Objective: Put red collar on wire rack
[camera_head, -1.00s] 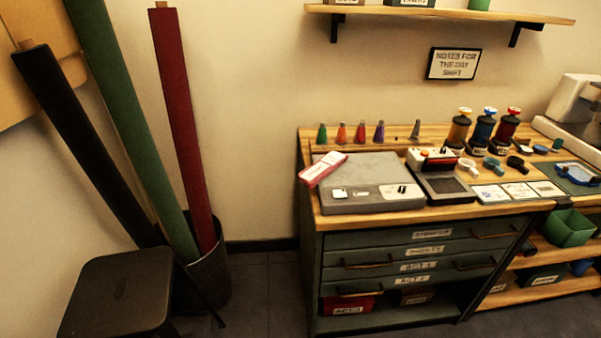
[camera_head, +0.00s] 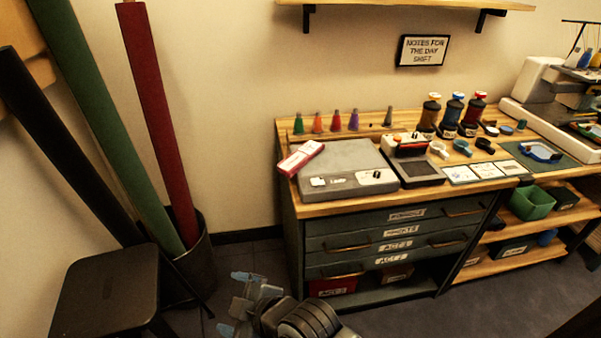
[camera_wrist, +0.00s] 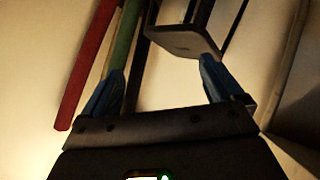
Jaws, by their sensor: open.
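My gripper (camera_head: 236,303) is at the bottom of the head view, low in front of the workbench (camera_head: 415,190). Its blue fingers are spread with nothing between them, and they also show apart in the wrist view (camera_wrist: 161,66). I cannot make out a red collar for certain. Small ring-like pieces in white (camera_head: 439,150), teal (camera_head: 462,147) and black (camera_head: 485,145) lie on the bench, none clearly red. A red-topped dark bottle or spool (camera_head: 474,112) stands behind them. I cannot clearly identify a wire rack.
A black stool (camera_head: 105,290) and a bin (camera_head: 195,270) of tall fabric rolls stand left. A grey flat case (camera_head: 345,160) and red-and-white box (camera_head: 300,158) occupy the bench's left. Drawers (camera_head: 400,240) are below. A sewing machine (camera_head: 530,85) stands far right.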

